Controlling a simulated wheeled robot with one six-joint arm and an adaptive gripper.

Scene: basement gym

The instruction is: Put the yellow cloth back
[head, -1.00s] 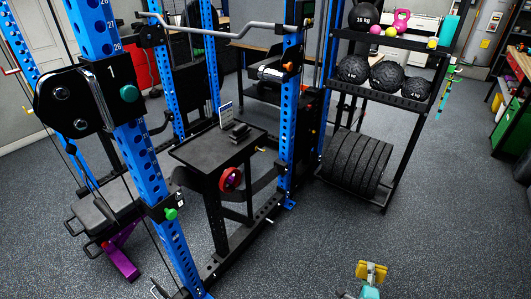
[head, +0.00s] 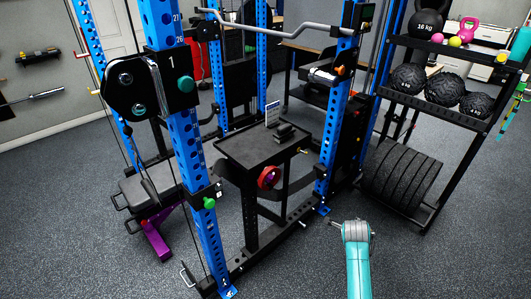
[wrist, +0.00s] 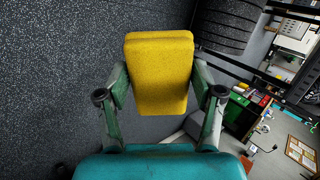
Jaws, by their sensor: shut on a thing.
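The yellow cloth (wrist: 160,72) is a folded, thick-looking pad in the middle of the wrist view. My gripper (wrist: 159,85) is shut on it, with one green-grey finger on each side. The cloth is held clear in the air, with speckled floor beyond it. In the head view my teal arm shows at the lower right, in front of the rack; the cloth and fingers cannot be made out there.
A small black table (head: 262,150) holds a little sign and dark items, framed by blue rack posts (head: 184,150). At right, a shelf rack (head: 432,101) carries black balls, kettlebells and weight plates (head: 402,174). A padded bench (head: 152,188) stands left. Floor is open at the lower right.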

